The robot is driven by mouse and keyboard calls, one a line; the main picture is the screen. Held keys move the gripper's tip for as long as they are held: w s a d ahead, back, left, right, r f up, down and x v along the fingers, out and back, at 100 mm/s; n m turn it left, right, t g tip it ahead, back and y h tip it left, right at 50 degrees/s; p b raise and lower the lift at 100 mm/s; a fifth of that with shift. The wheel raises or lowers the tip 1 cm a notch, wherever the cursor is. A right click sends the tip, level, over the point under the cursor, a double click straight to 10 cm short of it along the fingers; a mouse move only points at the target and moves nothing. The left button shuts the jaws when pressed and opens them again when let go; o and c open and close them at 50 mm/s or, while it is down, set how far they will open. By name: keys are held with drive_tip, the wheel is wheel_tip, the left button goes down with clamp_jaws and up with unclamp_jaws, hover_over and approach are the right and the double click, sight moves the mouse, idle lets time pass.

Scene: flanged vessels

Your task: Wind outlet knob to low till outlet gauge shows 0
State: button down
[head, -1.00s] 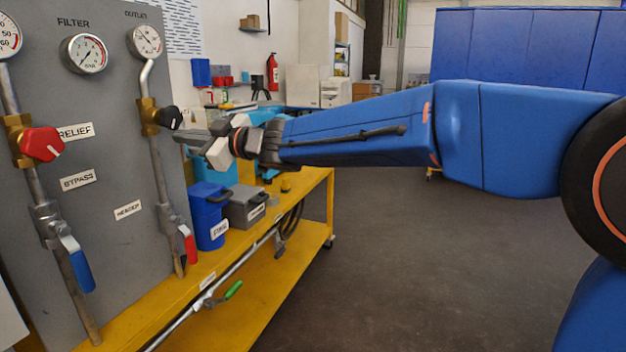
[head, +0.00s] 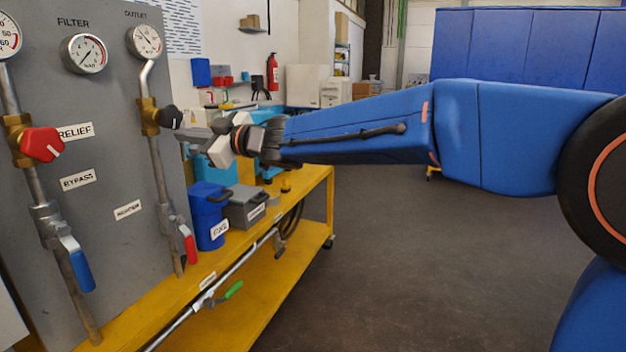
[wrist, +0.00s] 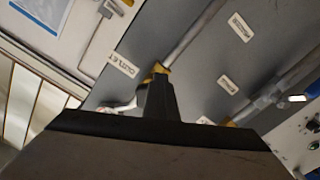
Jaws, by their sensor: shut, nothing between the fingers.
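The outlet knob (head: 170,117) is black with a pale mark and sits on a brass valve body on the right pipe. Above it is the round white outlet gauge (head: 145,41); its needle is too small to read exactly. My gripper (head: 188,134) is shut and empty, its tips close beside the outlet knob on the right. Whether they touch it I cannot tell. In the wrist view a dark shape stands before the brass fitting (wrist: 160,69), and I cannot separate finger from knob there.
A red relief knob (head: 41,145) is on the left pipe. A blue-handled lever (head: 78,265) and a red-handled lever (head: 188,245) hang lower on the pipes. A blue bin (head: 209,218) and a grey box (head: 245,207) stand on the yellow cart below my gripper. Open floor lies to the right.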

drive_tip(key=shift+w+d+r, duration=0.3)
drive_tip(key=shift+w+r, duration=0.1)
drive_tip(key=shift+w, duration=0.25)
drive_tip(key=shift+w+d+r, duration=0.15)
drive_tip(key=shift+w+r, duration=0.3)
drive_tip(key=shift+r, duration=0.05)
idle(0.5)
drive_tip(key=shift+w+d+f, duration=0.1)
drive_tip(key=shift+w+f, duration=0.05)
drive_tip(key=v, duration=0.6)
drive_tip(key=shift+w+f, duration=0.15)
idle(0.4)
